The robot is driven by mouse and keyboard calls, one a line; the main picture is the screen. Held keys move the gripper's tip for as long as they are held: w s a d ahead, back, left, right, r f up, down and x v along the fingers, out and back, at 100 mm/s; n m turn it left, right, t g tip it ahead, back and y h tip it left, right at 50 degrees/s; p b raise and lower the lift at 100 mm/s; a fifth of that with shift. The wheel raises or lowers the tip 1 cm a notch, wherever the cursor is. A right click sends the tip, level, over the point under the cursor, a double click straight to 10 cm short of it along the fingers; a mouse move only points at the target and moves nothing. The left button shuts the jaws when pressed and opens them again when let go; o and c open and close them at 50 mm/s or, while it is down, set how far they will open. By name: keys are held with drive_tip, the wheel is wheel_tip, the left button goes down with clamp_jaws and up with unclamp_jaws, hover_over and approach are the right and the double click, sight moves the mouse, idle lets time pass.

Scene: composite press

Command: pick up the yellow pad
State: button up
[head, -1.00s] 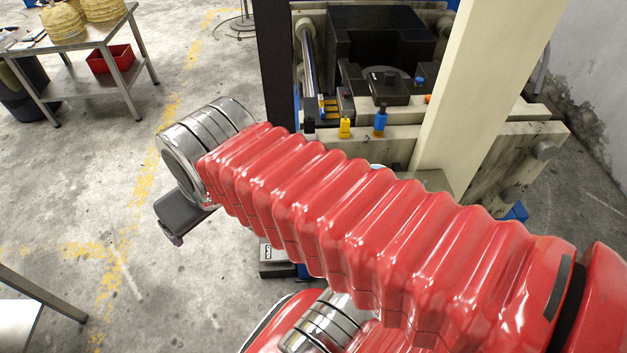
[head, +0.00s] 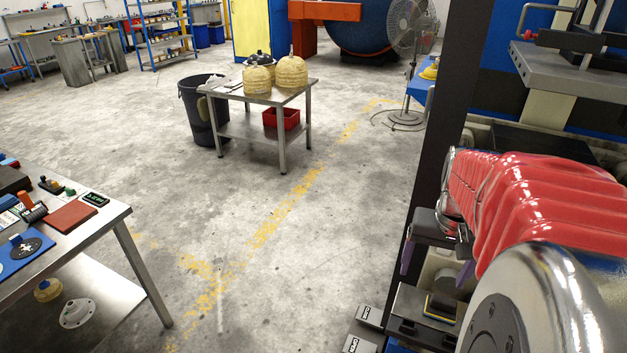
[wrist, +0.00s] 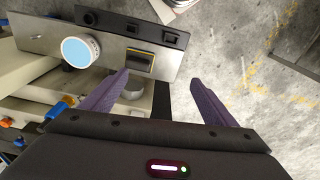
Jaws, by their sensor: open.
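A small dark-faced block with a yellow edge (head: 440,308) sits on a metal ledge of the press at the lower right of the head view. It also shows in the wrist view (wrist: 140,63) on a metal plate, near the left fingertip. It is the only likely yellow pad near my gripper; I cannot tell for certain. My gripper (head: 435,272) hangs above this ledge with its purple fingers pointing down. In the wrist view my gripper (wrist: 186,66) is open, its fingers wide apart with nothing between them. The block lies left of the middle of the gap, not gripped.
A dark post (head: 440,130) of the press rises beside my arm. A steel table with tools (head: 105,222) stands at left. The floor between is clear.

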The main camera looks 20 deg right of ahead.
drive_tip(key=m, duration=0.1)
hover_over(445, 300)
drive_tip(key=shift+w+d+r+g+y, duration=0.1)
drive_tip(key=shift+w+r+g+y, duration=0.05)
drive_tip(key=shift+r+g+y, duration=0.25)
drive_tip(key=shift+f, duration=0.1)
wheel_tip(445, 300, down, 8)
drive_tip(key=shift+f, duration=0.2)
idle(0.4)
drive_tip(key=shift+f, duration=2.6)
